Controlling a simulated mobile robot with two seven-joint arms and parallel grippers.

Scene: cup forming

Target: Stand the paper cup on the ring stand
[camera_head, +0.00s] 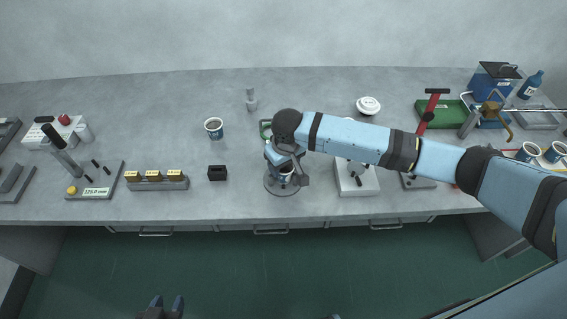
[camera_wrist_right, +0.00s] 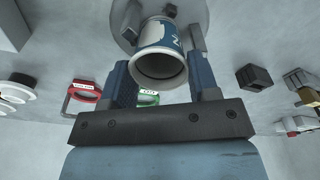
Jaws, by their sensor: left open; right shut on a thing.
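A white-and-blue paper cup (camera_wrist_right: 160,55) is between the fingers of my right gripper (camera_wrist_right: 160,78), which is shut on it. In the wrist view its open mouth faces the camera. In the head view my right gripper (camera_head: 286,172) covers most of this cup. A round grey base (camera_head: 274,192), seemingly the ring stand, lies directly under or behind the cup; it also shows in the wrist view (camera_wrist_right: 122,28). Whether the cup touches it I cannot tell. My left gripper (camera_head: 166,307) is open and empty, in front of the bench.
Another paper cup (camera_head: 213,128) stands left of my right gripper. A small black block (camera_head: 217,173) and a grey holder with gold blocks (camera_head: 157,182) are further left. A green loop (camera_head: 265,129) is behind the gripper. A white box (camera_head: 355,178) stands right of it.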

